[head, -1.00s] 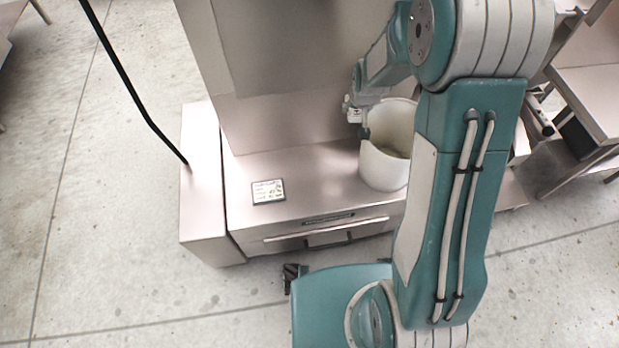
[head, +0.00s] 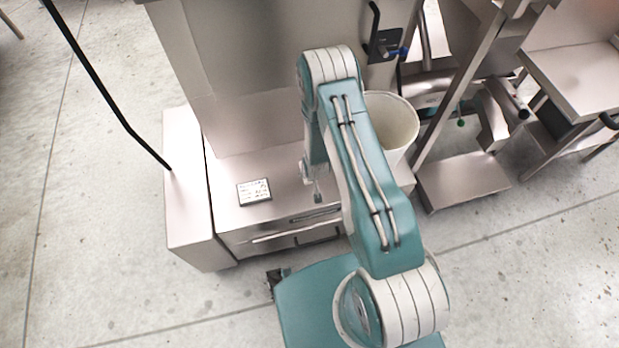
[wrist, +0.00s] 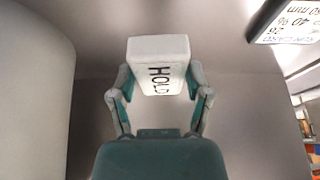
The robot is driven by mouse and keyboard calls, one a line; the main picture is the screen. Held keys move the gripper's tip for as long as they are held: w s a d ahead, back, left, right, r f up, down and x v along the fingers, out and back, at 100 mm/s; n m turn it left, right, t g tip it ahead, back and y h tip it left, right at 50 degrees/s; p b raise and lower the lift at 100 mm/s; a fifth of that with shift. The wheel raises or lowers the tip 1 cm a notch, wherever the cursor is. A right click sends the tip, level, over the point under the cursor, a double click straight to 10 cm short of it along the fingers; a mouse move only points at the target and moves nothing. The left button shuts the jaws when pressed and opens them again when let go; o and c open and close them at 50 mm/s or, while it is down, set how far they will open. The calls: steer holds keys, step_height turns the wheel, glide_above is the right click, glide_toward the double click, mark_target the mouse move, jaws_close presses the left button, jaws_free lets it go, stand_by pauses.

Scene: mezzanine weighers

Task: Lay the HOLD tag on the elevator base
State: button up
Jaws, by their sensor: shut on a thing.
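The HOLD tag (wrist: 153,55) is a small white block with black letters. In the wrist view my gripper (wrist: 161,82) is shut on it, one finger on each side. In the head view my gripper (head: 317,193) hangs near the front of a steel ledge, right of a printed card; the tag cannot be made out there. Contact between tag and ledge cannot be told. The elevator base is not labelled; a low steel plinth (head: 462,187) with a post stands to the right, and I cannot tell whether it is that base.
The printed card (head: 254,191) lies on the steel ledge (head: 225,215). A white round bin (head: 393,118) stands behind my arm. A black pole (head: 105,88) slants at the left. Steel tables (head: 580,80) stand at the far right. Floor at the left is clear.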

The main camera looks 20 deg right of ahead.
mark_target(309, 188)
step_height(309, 188, down, 8)
steer(key=shift+r, duration=0.15)
stand_by(0.4)
steer(key=o, duration=1)
steer(key=shift+o, duration=0.2)
